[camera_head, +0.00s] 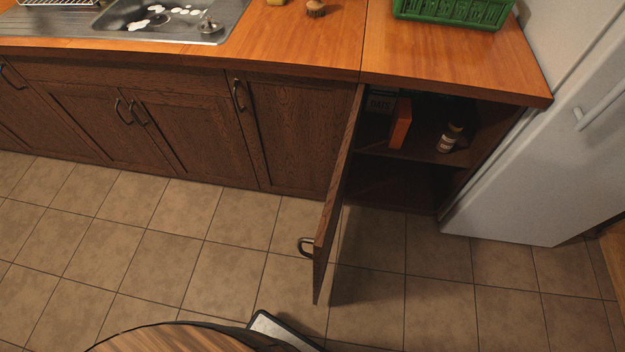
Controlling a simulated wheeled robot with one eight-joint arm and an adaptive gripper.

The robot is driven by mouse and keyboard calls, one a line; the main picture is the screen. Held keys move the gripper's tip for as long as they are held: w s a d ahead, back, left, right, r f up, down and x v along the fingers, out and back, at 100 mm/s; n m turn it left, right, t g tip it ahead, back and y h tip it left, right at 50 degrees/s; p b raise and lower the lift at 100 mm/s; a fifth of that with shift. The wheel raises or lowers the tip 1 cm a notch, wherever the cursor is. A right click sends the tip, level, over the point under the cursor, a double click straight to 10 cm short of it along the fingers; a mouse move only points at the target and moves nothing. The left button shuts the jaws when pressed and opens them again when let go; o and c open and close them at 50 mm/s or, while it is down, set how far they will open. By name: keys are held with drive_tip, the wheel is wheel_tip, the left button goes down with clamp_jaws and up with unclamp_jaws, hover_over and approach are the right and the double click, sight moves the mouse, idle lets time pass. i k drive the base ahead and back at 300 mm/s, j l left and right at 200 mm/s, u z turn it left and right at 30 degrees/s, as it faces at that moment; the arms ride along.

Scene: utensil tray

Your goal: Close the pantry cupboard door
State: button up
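The pantry cupboard door (336,198) is dark wood and stands wide open. It swings out into the room from its left edge, roughly square to the cupboard front. Its curved metal handle (305,246) is near the free edge, on the left-facing side. The open cupboard (395,185) shows a shelf with an orange box (401,124), a bottle with a pale label (450,138) and a dark box (380,101). My gripper is not in view.
A white fridge (540,150) stands right of the cupboard. Closed cupboards (180,130) run to the left under the wooden counter (290,40). A green crate (455,10) sits on top. A round wooden top (185,340) shows at the bottom edge. The tiled floor (400,270) around the door is clear.

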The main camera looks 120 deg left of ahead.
sight(323, 241)
drive_tip(key=k+l+u, duration=0.15)
drive_tip(key=k+u, duration=1.1)
drive_tip(key=k+j+u, duration=0.2)
drive_tip(key=u, duration=0.2)
drive_tip(key=k+u, duration=0.1)
drive_tip(key=u, duration=0.95)
drive_tip(key=k+j+z, duration=0.25)
drive_tip(key=j, duration=0.2)
drive_tip(key=k+j+z, duration=0.15)
drive_tip(key=j+z, duration=0.15)
drive_tip(key=j, duration=0.15)
drive_tip(key=k+j+z, duration=0.25)
drive_tip(key=j, duration=0.15)
